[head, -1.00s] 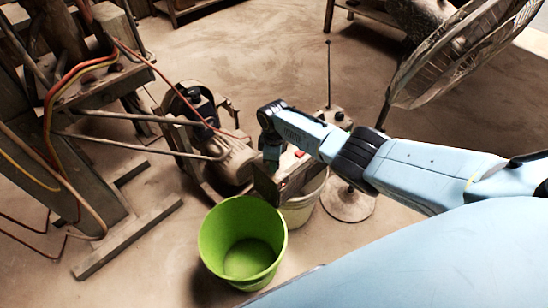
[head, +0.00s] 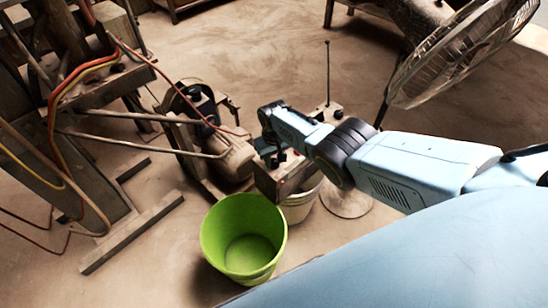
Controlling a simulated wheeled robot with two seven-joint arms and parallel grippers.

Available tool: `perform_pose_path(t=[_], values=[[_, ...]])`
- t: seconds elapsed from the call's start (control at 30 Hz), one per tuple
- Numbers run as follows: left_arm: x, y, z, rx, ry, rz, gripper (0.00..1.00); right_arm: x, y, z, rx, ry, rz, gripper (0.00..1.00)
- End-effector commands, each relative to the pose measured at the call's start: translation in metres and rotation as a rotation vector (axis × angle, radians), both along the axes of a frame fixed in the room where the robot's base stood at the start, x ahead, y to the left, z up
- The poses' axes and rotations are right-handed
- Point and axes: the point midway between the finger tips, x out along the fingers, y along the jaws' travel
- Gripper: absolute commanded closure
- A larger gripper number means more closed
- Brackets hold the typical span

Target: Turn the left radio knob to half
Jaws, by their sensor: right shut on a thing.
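The radio (head: 287,188) is a brownish box with a tall thin antenna (head: 327,72), set above a pale bucket in the middle of the head view. My right gripper (head: 272,160) reaches in from the right and points down at the radio's near left end. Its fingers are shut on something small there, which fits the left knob. The knob is hidden by the fingers, so its angle cannot be read. My left gripper is out of view.
A green bucket (head: 244,268) stands on the floor in front of the radio. A dusty motor (head: 236,160) is close on the left, with machine frames and hoses beyond. A fan (head: 455,55) stands at the upper right. Bare floor lies behind the radio.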

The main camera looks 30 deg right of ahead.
Motion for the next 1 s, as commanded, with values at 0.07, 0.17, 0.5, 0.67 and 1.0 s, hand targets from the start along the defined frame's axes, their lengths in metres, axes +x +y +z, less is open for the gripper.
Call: perform_pose_path(t=[0.07,0.17,0.5,0.67,1.0], values=[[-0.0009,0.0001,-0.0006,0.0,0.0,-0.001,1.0,0.0,0.0008,0.0005,0.001,0.0,-0.062,0.93],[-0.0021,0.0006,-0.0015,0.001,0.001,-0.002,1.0,-0.0003,0.0009,0.0002,0.001,0.001,-0.134,0.93],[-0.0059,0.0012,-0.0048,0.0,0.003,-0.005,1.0,0.0002,0.0005,0.0002,0.001,0.0,-0.289,0.93],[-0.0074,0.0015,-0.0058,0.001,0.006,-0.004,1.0,0.0003,0.0002,0.0002,0.001,-0.001,-0.318,0.93],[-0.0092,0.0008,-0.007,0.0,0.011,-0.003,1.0,0.0004,0.0002,0.0003,0.0,-0.001,-0.324,0.93]])
